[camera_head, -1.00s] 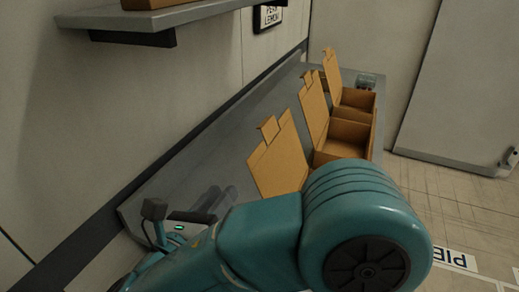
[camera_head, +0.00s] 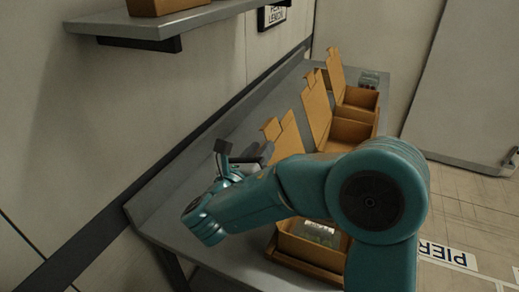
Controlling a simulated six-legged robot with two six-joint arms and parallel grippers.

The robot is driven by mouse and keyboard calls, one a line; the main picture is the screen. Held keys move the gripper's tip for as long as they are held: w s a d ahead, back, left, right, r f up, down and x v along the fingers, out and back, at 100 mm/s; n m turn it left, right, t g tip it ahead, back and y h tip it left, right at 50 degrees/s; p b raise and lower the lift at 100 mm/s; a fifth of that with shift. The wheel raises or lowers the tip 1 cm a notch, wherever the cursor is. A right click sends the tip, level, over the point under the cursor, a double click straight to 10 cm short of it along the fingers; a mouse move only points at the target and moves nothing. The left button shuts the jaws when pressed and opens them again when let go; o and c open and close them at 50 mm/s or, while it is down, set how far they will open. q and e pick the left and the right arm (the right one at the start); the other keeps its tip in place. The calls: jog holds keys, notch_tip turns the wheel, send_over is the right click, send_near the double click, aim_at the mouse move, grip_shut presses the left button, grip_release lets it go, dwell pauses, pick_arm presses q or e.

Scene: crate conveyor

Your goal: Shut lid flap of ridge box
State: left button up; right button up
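Several open cardboard boxes stand in a row on a long grey bench, each with its lid flap upright. The nearest box (camera_head: 283,247) has something clear inside, and its flap (camera_head: 283,130) is partly behind my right arm. The middle box (camera_head: 352,131) has a raised flap (camera_head: 317,107), and the far box (camera_head: 362,97) has a raised flap (camera_head: 336,72). I cannot tell which one is the ridge box. My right gripper (camera_head: 241,152) is open and empty, to the left of the nearest flap, with no clear contact. My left gripper is not in view.
The grey bench (camera_head: 166,196) runs along the wall, with bare room left of the boxes. A wall shelf (camera_head: 190,22) holding a brown box (camera_head: 160,5) juts out above. A small grey item (camera_head: 370,78) stands at the bench's far end.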

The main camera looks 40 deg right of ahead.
grip_shut()
dwell(1.4)
